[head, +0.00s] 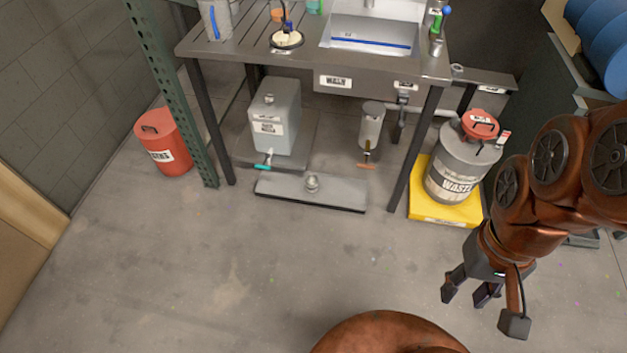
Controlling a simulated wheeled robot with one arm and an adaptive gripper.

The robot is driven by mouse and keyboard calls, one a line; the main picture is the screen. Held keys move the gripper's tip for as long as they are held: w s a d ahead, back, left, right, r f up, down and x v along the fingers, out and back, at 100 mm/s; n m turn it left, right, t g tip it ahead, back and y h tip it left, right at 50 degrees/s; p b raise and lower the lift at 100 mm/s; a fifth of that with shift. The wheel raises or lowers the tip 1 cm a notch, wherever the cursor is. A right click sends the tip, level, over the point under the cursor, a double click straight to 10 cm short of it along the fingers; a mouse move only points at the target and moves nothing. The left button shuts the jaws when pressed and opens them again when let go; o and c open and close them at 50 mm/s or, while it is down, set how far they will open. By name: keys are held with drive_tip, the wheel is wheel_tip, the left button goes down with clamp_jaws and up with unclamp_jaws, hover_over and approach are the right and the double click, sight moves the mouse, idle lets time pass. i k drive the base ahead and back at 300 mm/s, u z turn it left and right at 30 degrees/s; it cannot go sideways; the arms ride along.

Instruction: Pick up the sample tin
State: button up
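No thing in the head view carries a label that I can read as sample tin. A small grey metal object (312,183) sits on the low dark-edged platform (330,199) on the floor under the wash bench; it may be the tin, but it is too small to tell. My gripper (482,305) hangs at the lower right, above the floor, with its fingers spread and nothing between them. It is well apart from the small metal object and from the bench.
The wash bench (290,62) with a sink stands at the back. Below it are a grey tank (275,115) and a grey cylinder (371,125). A waste drum (462,160) stands on a yellow base (425,205). A red bin (163,142) stands left. The front floor is clear.

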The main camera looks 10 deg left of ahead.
sight(312, 180)
drive_tip(key=u, duration=0.55)
drive_tip(key=i, duration=0.65)
drive_tip(key=u, duration=1)
drive_tip(key=i, duration=0.55)
drive_tip(key=u, duration=0.3)
